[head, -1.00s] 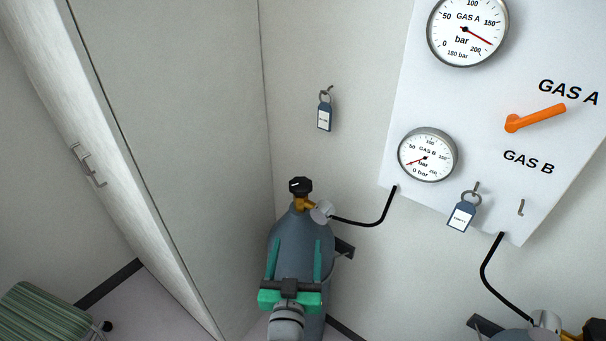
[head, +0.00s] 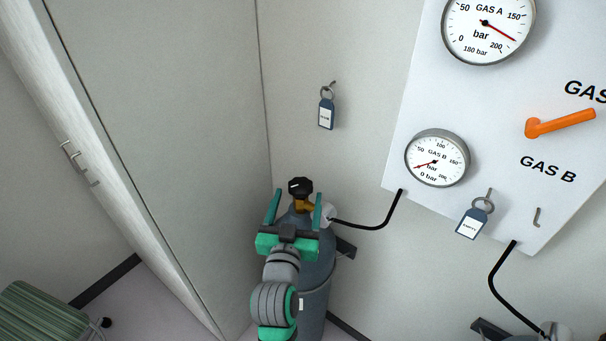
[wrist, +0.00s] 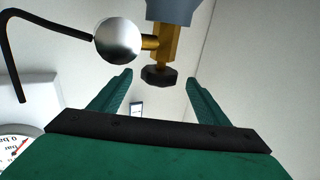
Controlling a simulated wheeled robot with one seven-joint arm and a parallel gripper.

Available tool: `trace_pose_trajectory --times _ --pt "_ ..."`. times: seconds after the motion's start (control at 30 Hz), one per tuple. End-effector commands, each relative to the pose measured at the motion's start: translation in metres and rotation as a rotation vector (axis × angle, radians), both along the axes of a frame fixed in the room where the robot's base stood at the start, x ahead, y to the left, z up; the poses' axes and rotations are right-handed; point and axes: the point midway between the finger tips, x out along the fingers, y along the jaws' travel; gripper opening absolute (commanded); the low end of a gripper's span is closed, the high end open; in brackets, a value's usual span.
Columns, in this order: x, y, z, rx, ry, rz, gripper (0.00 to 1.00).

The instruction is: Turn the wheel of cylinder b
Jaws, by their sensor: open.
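The cylinder in the corner (head: 319,270) is grey-blue, with a brass valve and a black wheel (head: 300,187) on top. No letter on it can be read. In the wrist view the wheel (wrist: 159,77) appears beyond the fingertips and roughly between them. My gripper (head: 296,207) is open, its two green fingers pointing up toward the wheel with nothing between them. It also shows in the wrist view (wrist: 158,77). The fingers look apart from the wheel. My arm hides part of the cylinder body.
A panel (head: 400,150) on the right wall carries the GAS A gauge (head: 488,25), the GAS B gauge (head: 436,158) near zero, an orange lever (head: 560,124) and an EMPTY tag (head: 472,221). A black hose (head: 375,227) joins the valve. Another tag (head: 326,112) hangs above. A cabinet stands left.

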Motion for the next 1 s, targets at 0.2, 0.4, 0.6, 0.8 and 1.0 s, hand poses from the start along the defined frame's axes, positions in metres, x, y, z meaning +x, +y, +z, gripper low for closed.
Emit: trace_pose_trajectory --times 0.2,0.4,0.6,0.8,1.0 --pt "0.039 -0.006 0.001 0.0 -0.001 -0.002 0.69" --pt "0.07 -0.01 0.001 0.0 -0.001 -0.002 0.69" --pt "0.088 -0.012 0.001 0.0 -0.002 -0.001 0.69" --pt "0.092 -0.013 0.0 -0.001 0.0 -0.001 0.69" --pt "0.091 -0.013 0.0 -0.001 0.0 -0.001 0.6"
